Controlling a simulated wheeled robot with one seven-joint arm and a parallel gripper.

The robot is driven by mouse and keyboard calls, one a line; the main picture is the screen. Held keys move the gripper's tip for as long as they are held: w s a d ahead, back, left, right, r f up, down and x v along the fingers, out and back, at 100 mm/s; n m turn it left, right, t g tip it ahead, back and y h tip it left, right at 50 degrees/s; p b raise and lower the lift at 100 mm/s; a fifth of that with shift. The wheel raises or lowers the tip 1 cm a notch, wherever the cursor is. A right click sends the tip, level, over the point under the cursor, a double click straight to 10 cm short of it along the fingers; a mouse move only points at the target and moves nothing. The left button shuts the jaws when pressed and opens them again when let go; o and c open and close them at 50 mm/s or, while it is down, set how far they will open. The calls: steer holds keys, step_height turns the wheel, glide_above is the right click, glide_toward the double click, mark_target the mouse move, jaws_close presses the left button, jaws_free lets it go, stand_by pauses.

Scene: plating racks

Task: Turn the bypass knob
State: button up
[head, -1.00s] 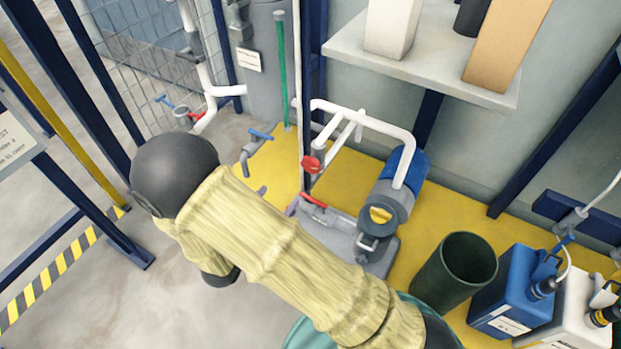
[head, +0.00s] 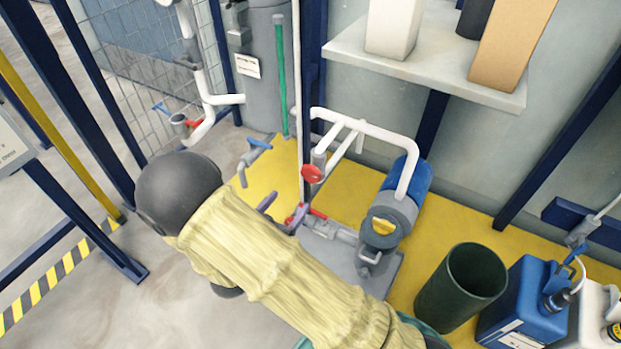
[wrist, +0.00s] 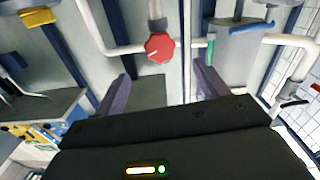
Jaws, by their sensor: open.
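A red round knob (head: 312,174), likely the bypass knob, sits on white pipework above the pump. In the wrist view the red knob (wrist: 160,47) shows a pale mark on its face and stands ahead of my fingers, between their lines. My gripper (head: 282,208) is open and empty, with its two purple fingers below and left of the knob in the head view. In the wrist view my gripper (wrist: 162,85) has one finger on each side, with a clear gap. The fingers look apart from the knob. My arm hides the floor below.
A blue and grey pump (head: 393,205) stands right of the knob, with a red lever handle (head: 318,213) beside my fingers. A blue-handled valve (head: 258,143) and a thin upright pole (head: 299,90) are close by. A dark green bin (head: 462,287) stands at right.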

mark_target(309, 177)
steer(key=b+x, duration=0.4)
steer(key=x, duration=0.8)
steer(key=shift+b, duration=0.4)
steer(key=shift+a, duration=0.1)
steer(key=shift+s, duration=0.1)
steer(key=c, duration=1)
